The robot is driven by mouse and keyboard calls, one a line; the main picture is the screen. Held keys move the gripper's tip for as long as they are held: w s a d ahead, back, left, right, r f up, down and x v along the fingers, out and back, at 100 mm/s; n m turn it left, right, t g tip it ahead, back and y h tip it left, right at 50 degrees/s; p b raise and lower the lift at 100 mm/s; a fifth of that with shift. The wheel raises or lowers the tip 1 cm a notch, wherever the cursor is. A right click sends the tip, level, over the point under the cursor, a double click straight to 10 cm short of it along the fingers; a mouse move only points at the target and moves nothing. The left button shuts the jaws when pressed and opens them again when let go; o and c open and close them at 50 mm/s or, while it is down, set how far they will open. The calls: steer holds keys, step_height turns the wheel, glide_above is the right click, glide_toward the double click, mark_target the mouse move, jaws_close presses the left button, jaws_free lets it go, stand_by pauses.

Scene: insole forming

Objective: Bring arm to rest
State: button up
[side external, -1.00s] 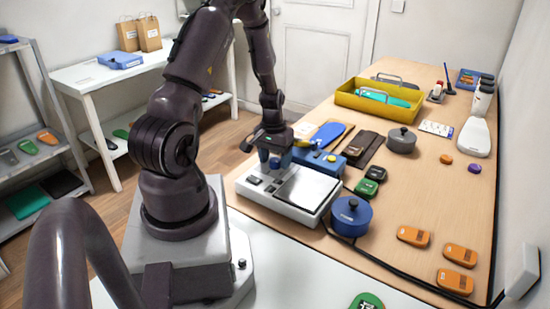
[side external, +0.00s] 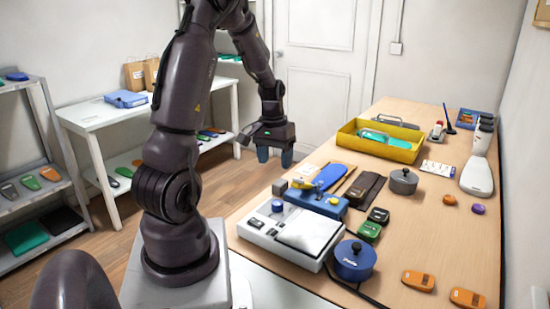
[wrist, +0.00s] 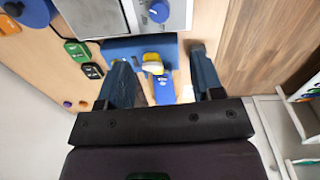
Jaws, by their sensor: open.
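My gripper (side external: 275,156) hangs in the air beyond the left edge of the wooden table (side external: 412,240), fingers pointing down. It is to the left of the blue fixture and higher than the table top. In the wrist view my gripper (wrist: 162,82) has its two blue fingers spread apart with nothing held between them. The blue fixture with a yellow part (wrist: 154,60) shows below and beyond the fingers.
A white machine (side external: 292,234) with a blue knob stands near the table's front left. Around it are the blue fixture (side external: 318,203), a blue lidded pot (side external: 354,262), a grey pot (side external: 403,181) and a yellow tray (side external: 381,146). Orange pieces lie front right. The floor left of the table is clear.

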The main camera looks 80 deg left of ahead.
stand_by(0.4)
steer(key=d+r+m+t, duration=0.1)
steer(key=d+r+m, duration=0.2)
steer(key=d, duration=0.6)
steer(key=s+d+r+m+t, duration=0.1)
steer(key=d+r+m+t, duration=0.1)
steer(key=d+r, duration=0.6)
steer(key=d+r+m+t, duration=0.2)
steer(key=d+r+m, duration=0.2)
steer(key=d, duration=0.7)
step_height(320, 180, up, 2)
steer(key=shift+s+r+m, duration=0.1)
steer(key=shift+s+m, duration=0.25)
steer(key=shift+m, duration=0.05)
